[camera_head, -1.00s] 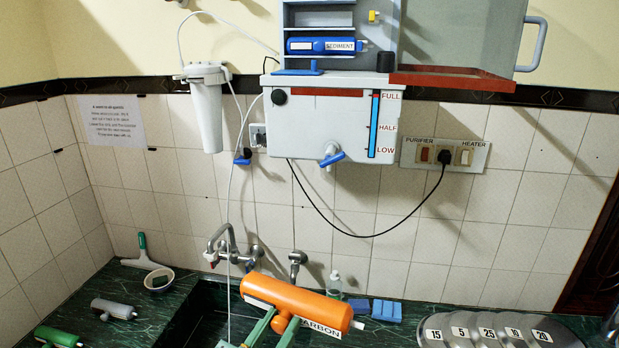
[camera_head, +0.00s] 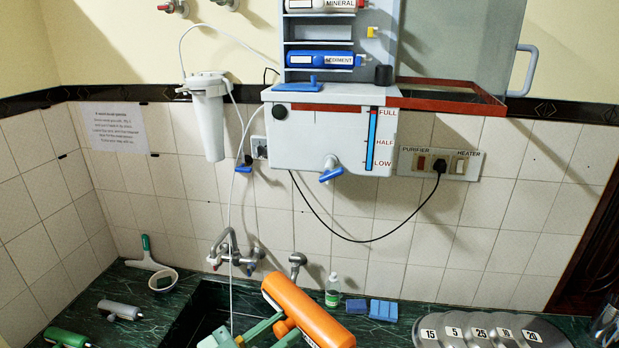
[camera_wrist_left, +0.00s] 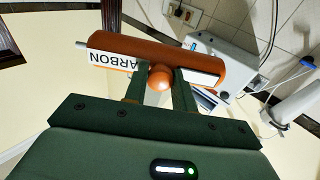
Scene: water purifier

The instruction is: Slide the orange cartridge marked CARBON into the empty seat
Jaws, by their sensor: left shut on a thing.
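The orange CARBON cartridge (camera_head: 308,312) is tilted, low in front of the counter in the head view. The wrist view shows the cartridge (camera_wrist_left: 192,62) with its white label, partly legible, and a round orange knob. My left gripper (camera_head: 282,328) is shut on that knob; its green fingers (camera_wrist_left: 161,88) lie on either side of it. The empty seat (camera_head: 318,33) is the bare grey slot in the open purifier, between the MINERAL cartridge (camera_head: 318,5) and the blue SEDIMENT cartridge (camera_head: 318,60). The held cartridge is well below and apart from it. My right gripper is not in view.
The purifier's tank (camera_head: 330,130) has a blue-handled tap (camera_head: 331,172) below the slots. The open cover (camera_head: 465,45) hangs to the right. A white filter housing (camera_head: 207,118) is at left. A bottle (camera_head: 333,291), blue blocks (camera_head: 383,310) and several numbered discs (camera_head: 490,330) stand on the counter.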

